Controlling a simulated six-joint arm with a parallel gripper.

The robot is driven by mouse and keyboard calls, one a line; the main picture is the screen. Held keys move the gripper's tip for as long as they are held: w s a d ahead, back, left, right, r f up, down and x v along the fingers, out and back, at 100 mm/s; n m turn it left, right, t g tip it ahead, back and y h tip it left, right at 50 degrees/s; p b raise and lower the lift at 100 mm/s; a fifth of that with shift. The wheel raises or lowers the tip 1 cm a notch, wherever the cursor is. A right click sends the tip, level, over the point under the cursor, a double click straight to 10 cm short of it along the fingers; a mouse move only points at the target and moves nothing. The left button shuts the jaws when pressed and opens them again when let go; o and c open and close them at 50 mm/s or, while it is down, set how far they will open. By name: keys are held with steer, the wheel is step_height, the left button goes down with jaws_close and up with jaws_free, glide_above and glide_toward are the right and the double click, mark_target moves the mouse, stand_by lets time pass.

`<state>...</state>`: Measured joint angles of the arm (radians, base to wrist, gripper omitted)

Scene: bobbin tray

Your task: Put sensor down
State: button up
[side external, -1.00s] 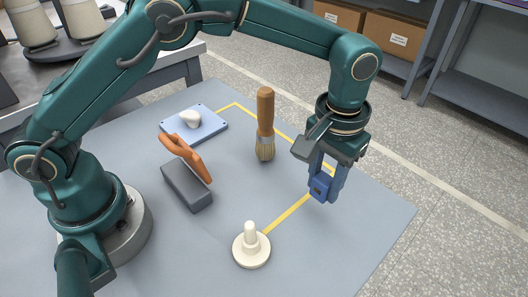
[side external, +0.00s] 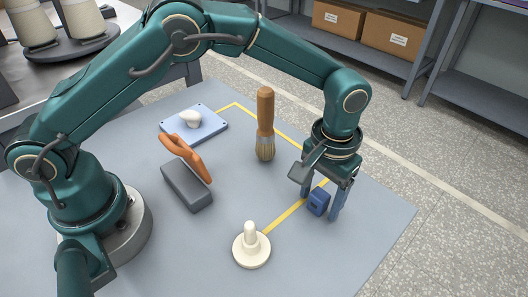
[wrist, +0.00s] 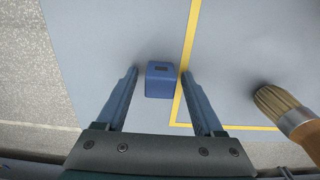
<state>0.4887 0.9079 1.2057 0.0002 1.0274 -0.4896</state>
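The sensor is a small blue block (side external: 318,202) with a dark window, resting on the grey table near the yellow tape line at the right. In the wrist view the sensor (wrist: 160,79) sits between the fingertips, with a gap on each side. My gripper (side external: 322,212) is open around it, one finger on either side. It also shows in the wrist view (wrist: 160,74), fingers spread wide. The sensor lies just beside the yellow line (wrist: 187,60), on its left in the wrist view.
A wooden-handled brush (side external: 265,125) stands behind and left of my gripper. A cream peg on a round base (side external: 251,247) stands at the front. A grey block with an orange part (side external: 187,186) and a blue plate (side external: 212,126) with a white knob are farther left. Table room is clear around the sensor.

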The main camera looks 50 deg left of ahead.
mark_target(322, 193)
steer(key=shift+r, duration=0.1)
step_height(322, 193, up, 11)
steer(key=s+a+r+t, duration=0.3)
steer(key=s+a+r, duration=0.3)
steer(key=a+r, duration=0.4)
steer(key=s+a+f, duration=0.1)
steer(key=s+a, duration=0.1)
steer(key=s+a+f+t, duration=0.1)
steer(key=s+a+f, duration=0.1)
steer(key=s, duration=0.1)
steer(key=s+a+f+t, duration=0.1)
steer(key=s+a+f, duration=0.1)
steer(key=s, duration=0.1)
steer(key=shift+s+a, duration=0.15)
steer(key=shift+a, duration=0.2)
steer(key=shift+s+a+f+t, duration=0.15)
steer(key=shift+s+f+t, duration=0.15)
steer(key=shift+s+f, duration=0.05)
stand_by(0.6)
